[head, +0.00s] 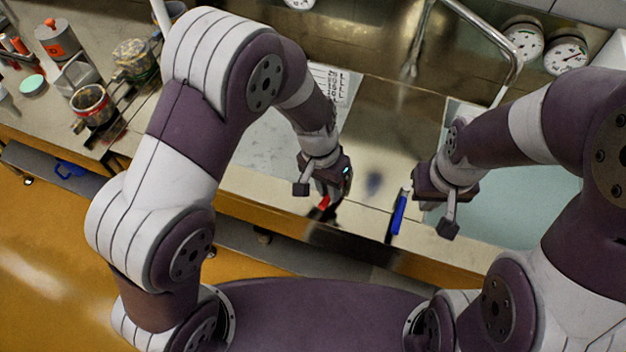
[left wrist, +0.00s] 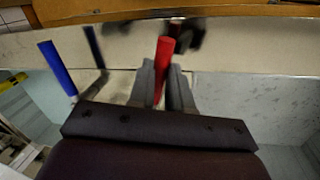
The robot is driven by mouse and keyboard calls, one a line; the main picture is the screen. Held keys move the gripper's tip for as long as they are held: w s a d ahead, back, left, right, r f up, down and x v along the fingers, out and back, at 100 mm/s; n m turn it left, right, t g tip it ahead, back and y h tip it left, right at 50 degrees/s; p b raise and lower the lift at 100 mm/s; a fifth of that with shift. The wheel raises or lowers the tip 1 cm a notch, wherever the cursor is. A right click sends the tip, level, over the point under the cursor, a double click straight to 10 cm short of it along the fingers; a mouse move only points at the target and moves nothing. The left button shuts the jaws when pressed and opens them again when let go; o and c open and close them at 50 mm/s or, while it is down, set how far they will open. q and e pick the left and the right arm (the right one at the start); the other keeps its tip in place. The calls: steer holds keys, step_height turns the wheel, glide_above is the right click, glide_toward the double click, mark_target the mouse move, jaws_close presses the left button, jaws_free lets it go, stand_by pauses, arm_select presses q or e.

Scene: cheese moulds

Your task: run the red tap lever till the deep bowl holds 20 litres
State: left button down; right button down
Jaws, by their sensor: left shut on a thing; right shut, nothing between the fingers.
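My left gripper (head: 322,190) is shut on the red tap lever (head: 324,202) at the counter's front edge. In the left wrist view the red lever (left wrist: 164,62) stands between the two fingers (left wrist: 163,85). My right gripper (head: 425,195) is shut and empty, close beside the blue lever (head: 398,215); I cannot tell whether they touch. A left basin (head: 262,150) has a white scale card (head: 331,82) with litre marks at its back. A right basin (head: 560,190) lies partly behind my right arm. I cannot tell which is the deep bowl, nor read a water level.
A bent metal pipe (head: 478,25) reaches over toward the right basin. Dial gauges (head: 523,40) (head: 566,57) sit on the back wall. Pots (head: 91,103) and a grey canister (head: 58,40) stand at the left.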

arm_select(q)
steer(key=shift+s+d+r+n+t+p, duration=0.1)
steer(key=shift+s+d+n+t+p, duration=0.1)
steer(key=shift+d+n, duration=0.45)
steer(key=shift+s+d+r+n+t+p, duration=0.1)
steer(key=shift+d+n+t, duration=0.15)
steer(key=shift+n, duration=0.6)
steer(key=shift+d, duration=0.1)
steer(key=c, duration=1.1)
jaws_free()
steer(key=shift+f, duration=0.15)
steer(key=shift+o, duration=0.2)
step_height(320, 180, up, 12)
steer(key=a, duration=0.2)
steer(key=shift+w+a+r+b, duration=0.2)
steer(key=shift+w+r+b, duration=0.1)
steer(key=shift+b, duration=0.1)
steer(key=shift+f, duration=0.1)
